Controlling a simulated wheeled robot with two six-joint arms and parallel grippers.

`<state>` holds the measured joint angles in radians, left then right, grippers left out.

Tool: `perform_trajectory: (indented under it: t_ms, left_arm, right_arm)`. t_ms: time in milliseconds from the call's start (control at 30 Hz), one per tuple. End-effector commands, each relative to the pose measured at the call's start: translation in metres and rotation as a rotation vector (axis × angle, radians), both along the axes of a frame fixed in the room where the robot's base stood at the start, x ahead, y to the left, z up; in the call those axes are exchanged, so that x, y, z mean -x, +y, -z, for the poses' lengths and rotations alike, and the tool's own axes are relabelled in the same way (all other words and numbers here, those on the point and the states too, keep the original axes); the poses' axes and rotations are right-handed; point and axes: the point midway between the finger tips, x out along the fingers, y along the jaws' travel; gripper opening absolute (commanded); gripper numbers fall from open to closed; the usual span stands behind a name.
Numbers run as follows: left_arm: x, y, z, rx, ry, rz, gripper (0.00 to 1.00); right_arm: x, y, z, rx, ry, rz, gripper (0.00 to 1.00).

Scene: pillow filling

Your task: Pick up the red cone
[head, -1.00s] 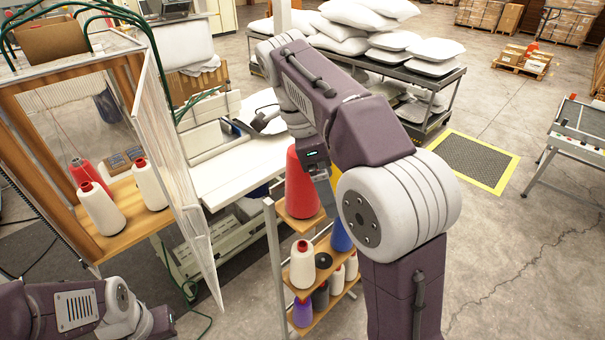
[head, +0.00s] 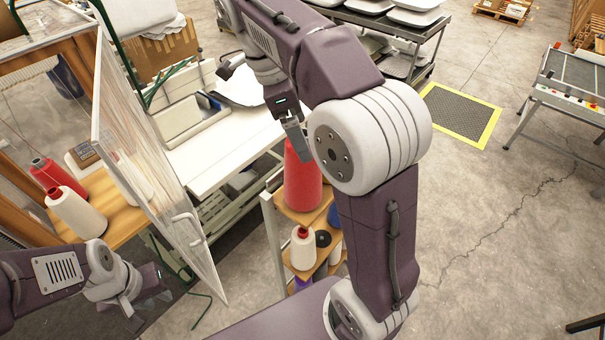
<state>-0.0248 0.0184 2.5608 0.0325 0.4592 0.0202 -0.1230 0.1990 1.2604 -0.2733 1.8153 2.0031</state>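A large red cone (head: 302,182) stands upright on the top shelf of a small wooden rack (head: 300,215), near the middle of the head view. My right gripper (head: 298,143) points down at the cone's upper part, which it partly hides. I cannot tell whether its fingers touch the cone or how far apart they are. My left gripper (head: 150,300) is low at the left, with its fingers apart and empty, far from that cone.
The cabinet's clear door (head: 150,180) stands open between my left gripper and the rack. White cones (head: 76,212) stand in the cabinet and on the rack's lower shelf (head: 303,248). A white worktable (head: 215,150) is behind the rack.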

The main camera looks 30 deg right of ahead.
Motion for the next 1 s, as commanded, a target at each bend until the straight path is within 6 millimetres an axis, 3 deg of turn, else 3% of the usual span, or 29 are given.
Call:
perform_trajectory:
  t_ms: [267, 500, 767, 1000]
  left_arm:
    - [0.0, 0.0, -0.001, 0.0, -0.001, 0.0, 0.26]
    - [0.0, 0.0, -0.005, 0.0, -0.001, 0.0, 0.26]
    - [0.0, 0.0, -0.005, 0.0, -0.001, 0.0, 0.26]
    - [0.0, 0.0, -0.005, 0.0, -0.001, 0.0, 0.26]
  right_arm:
    - [0.001, -0.006, 0.016, 0.0, 0.002, 0.001, 0.95]
    - [0.001, -0.02, 0.053, 0.0, 0.003, 0.002, 0.95]
    - [0.001, -0.021, 0.059, 0.0, 0.0, 0.001, 0.95]
    - [0.001, -0.021, 0.059, 0.0, 0.0, 0.0, 0.31]
